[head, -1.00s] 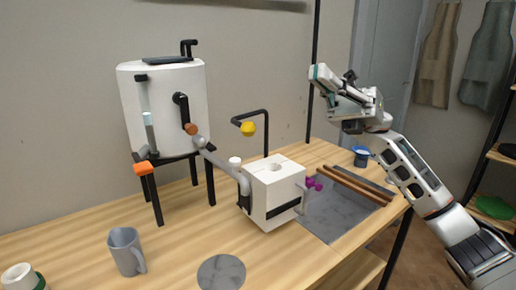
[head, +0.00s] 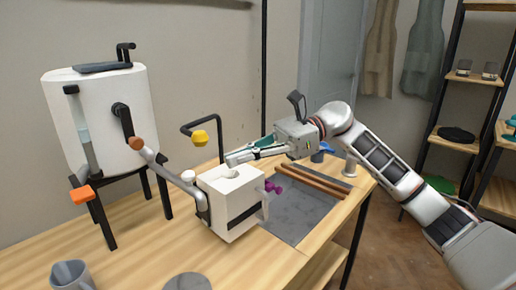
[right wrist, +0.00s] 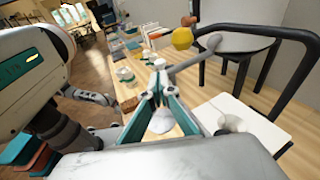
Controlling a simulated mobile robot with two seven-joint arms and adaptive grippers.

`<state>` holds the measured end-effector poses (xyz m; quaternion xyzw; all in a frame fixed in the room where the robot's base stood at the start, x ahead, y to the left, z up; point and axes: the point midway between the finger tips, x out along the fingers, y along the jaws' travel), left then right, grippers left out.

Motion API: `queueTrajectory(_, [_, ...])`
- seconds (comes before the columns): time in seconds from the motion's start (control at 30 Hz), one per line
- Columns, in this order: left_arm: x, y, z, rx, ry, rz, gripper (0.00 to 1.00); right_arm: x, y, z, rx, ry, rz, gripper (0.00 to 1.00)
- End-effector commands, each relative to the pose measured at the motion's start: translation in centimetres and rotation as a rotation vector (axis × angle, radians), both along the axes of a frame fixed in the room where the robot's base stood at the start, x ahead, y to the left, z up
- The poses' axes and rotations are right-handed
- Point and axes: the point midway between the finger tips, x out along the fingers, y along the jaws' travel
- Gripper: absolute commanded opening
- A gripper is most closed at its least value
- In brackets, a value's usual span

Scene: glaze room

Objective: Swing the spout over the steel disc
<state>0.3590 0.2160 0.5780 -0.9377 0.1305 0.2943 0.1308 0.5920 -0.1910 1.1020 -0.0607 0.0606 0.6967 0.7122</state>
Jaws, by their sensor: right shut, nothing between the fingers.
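The black bent pipe (head: 217,128) with a yellow knob (head: 199,138) at its end, apparently the spout, rises behind a white box (head: 228,205). Its yellow end (right wrist: 182,38) also shows in the right wrist view. The steel disc (head: 187,282) lies flat on the table, cut by the bottom edge of the head view. The spout's end is not above the disc. My right gripper (head: 230,160) is shut and empty, its fingertips over the white box's top, just below and right of the yellow knob. My left gripper is not in view.
A white tank (head: 105,120) on a black stand is at left, with an orange tab (head: 82,194). A grey lever (head: 172,174) slants beside the box. A grey mug (head: 72,275) stands at front left. A dark slab (head: 300,215) lies right of the box.

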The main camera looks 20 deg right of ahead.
Motion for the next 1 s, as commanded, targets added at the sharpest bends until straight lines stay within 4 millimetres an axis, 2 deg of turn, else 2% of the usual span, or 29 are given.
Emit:
queueTrajectory(0.1, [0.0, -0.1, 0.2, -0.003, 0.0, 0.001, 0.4, -0.1, 2.4, -0.2, 0.001, -0.001, 0.004, 0.0])
queueTrajectory(0.3, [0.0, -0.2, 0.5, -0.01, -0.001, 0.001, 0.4, 0.0, 5.0, -0.7, 0.001, -0.001, 0.002, 0.0])
queueTrajectory(0.5, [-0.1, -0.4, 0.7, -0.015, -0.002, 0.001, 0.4, 0.1, 6.1, -1.1, 0.001, 0.002, 0.001, 0.0])
queueTrajectory(0.87, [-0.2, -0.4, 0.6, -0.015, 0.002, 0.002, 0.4, 0.1, 6.2, -1.1, 0.0, 0.002, 0.001, 0.0])
queueTrajectory(1.0, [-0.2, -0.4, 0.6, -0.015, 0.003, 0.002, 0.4, 0.3, 7.3, -1.1, 0.0, 0.002, 0.002, 0.0])
